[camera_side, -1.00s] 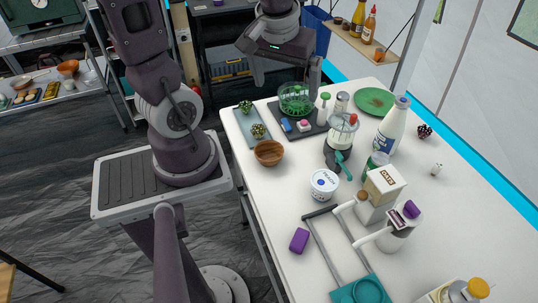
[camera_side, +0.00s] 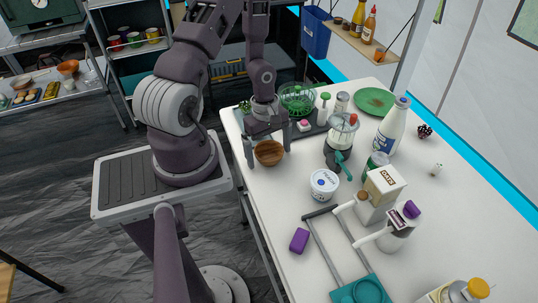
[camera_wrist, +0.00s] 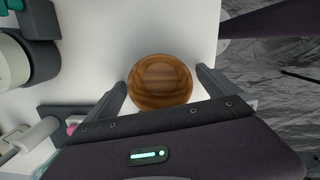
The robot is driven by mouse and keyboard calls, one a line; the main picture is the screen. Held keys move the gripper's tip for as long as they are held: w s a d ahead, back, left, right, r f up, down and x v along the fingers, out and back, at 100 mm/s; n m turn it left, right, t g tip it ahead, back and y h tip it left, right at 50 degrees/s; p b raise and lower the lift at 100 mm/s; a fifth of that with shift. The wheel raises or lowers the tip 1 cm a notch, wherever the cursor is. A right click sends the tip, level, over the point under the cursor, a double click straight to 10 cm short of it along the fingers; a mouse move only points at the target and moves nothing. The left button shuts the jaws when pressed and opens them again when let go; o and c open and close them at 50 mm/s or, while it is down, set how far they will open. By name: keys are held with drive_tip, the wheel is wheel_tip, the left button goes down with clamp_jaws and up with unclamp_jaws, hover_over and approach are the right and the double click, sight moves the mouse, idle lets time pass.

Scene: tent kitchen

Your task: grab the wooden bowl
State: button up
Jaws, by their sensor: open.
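The wooden bowl (camera_side: 269,153) stands on the white table near its left edge, brown with a striped grain. My gripper (camera_side: 268,150) is open with one finger on each side of the bowl in the side view. In the wrist view the bowl (camera_wrist: 161,82) lies between the two spread fingers of my gripper (camera_wrist: 160,85), with a gap showing on both sides. I cannot tell how far down the fingers reach beside it. The gripper is not closed on anything.
A white tub (camera_side: 324,184) and a blender-like jar (camera_side: 341,136) stand to the right of the bowl. A dark tray with a green basket (camera_side: 297,98) is behind. A purple block (camera_side: 299,240) lies in front. The table's left edge is close to the bowl.

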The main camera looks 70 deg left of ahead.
drive_tip(key=shift+c, duration=0.4)
drive_tip(key=c, duration=1.4)
